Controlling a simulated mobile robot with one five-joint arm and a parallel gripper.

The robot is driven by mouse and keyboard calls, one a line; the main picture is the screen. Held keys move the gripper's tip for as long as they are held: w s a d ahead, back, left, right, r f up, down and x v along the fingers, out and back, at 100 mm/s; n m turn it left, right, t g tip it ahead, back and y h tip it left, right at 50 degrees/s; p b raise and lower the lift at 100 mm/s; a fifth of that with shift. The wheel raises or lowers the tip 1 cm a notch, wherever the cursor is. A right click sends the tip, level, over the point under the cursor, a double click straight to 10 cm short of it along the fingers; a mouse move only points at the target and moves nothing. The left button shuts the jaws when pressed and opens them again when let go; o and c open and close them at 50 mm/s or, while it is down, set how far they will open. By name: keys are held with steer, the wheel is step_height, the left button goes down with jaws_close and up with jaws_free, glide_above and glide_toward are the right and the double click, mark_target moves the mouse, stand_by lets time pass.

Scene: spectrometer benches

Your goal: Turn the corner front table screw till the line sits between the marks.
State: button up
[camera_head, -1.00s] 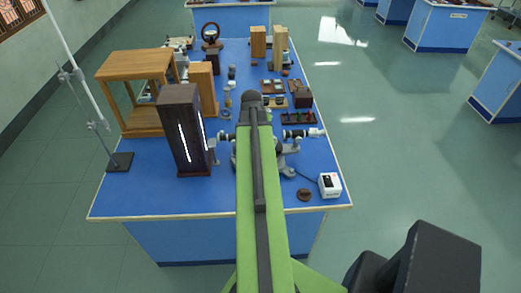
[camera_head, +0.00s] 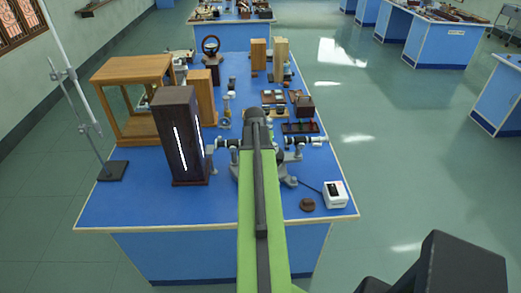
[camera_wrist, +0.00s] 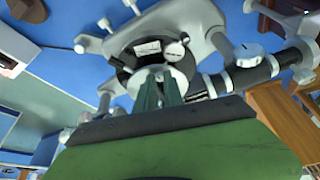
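The spectrometer (camera_head: 287,177) stands near the front of the blue bench, mostly hidden behind my arm in the head view. In the wrist view, its grey body (camera_wrist: 208,22) has curved arms, a dark round central part with white scale windows (camera_wrist: 147,48), and a dark tube to the right. My gripper (camera_wrist: 162,88) shows as two dark green fingers close together, pointing at the grey round table part. Whether they touch it or hold a screw between them is unclear. I cannot make out the corner front screw, the line or the marks.
On the blue bench (camera_head: 150,205), a dark lamp housing (camera_head: 181,135) with a bright slit stands left of the spectrometer. A white box (camera_head: 335,194) and a brown knob-like piece (camera_head: 307,204) lie right. A wooden stand (camera_head: 130,100) is behind left. The bench's front strip is mostly clear.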

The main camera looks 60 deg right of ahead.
jaws_close()
steer(key=shift+w+m, duration=0.15)
steer(key=shift+m, duration=0.15)
steer(key=m+g, duration=0.1)
steer(key=m, duration=0.1)
steer(key=shift+w+m, duration=0.15)
steer(key=shift+m, duration=0.25)
steer(key=m, duration=0.1)
steer(key=m+g, duration=0.1)
steer(key=m, duration=0.1)
steer(key=shift+w+m+g, duration=0.2)
steer(key=shift+m+g, duration=0.1)
steer(key=m, duration=0.2)
steer(key=m+g, duration=0.1)
steer(key=m, duration=0.1)
steer(key=shift+w+d+g+y, duration=0.1)
steer(key=shift+w+g+y, duration=0.05)
steer(key=shift+g+y, duration=0.15)
steer(key=shift+m+g+y, duration=0.4)
steer(key=shift+m, duration=1.2)
steer(key=o, duration=0.7)
jaws_free()
steer(key=shift+c, duration=0.2)
